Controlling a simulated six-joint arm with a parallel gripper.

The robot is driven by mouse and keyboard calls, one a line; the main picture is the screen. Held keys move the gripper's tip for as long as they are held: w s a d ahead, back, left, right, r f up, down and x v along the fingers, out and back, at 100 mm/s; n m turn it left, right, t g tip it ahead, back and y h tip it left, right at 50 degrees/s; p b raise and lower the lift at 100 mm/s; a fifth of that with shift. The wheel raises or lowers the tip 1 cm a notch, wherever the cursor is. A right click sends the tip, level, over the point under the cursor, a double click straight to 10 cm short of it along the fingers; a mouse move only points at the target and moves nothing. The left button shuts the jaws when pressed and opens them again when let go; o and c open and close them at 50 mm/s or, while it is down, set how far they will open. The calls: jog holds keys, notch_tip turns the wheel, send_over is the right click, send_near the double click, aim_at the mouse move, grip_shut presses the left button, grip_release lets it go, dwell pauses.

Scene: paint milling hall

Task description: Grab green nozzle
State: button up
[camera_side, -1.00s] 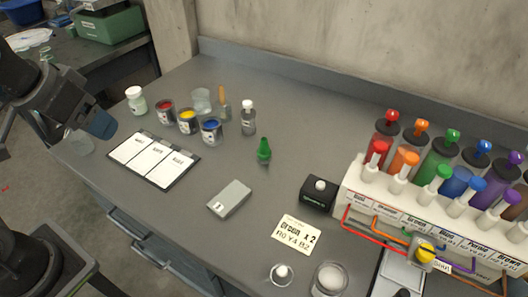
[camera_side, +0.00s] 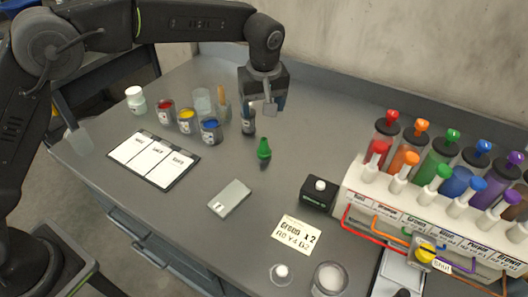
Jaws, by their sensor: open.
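The green nozzle (camera_side: 264,149) stands on the grey bench near its middle, with a dark lower end. My gripper (camera_side: 269,105) hangs above and behind it in the picture, pointing down, apart from it and empty. The gripper covers the upper part of a small bottle (camera_side: 248,127) behind the nozzle. Nothing covers the nozzle itself.
Red, yellow and blue paint cans (camera_side: 210,131) stand left of the nozzle. A clipboard (camera_side: 154,160), a grey block (camera_side: 229,198) and a black box (camera_side: 318,194) lie nearer the front. A white dispenser rack (camera_side: 400,205) fills the right. Bench around the nozzle is clear.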

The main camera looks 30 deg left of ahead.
aim_at(264, 149)
jog(key=f, duration=0.3)
jog(key=w+f, duration=0.1)
jog(key=f, duration=0.6)
jog(key=shift+w+a, duration=0.1)
jog(key=shift+w, duration=0.05)
notch_tip(264, 149, down, 5)
jog(key=shift+a+f, duration=0.1)
jog(key=c, duration=1)
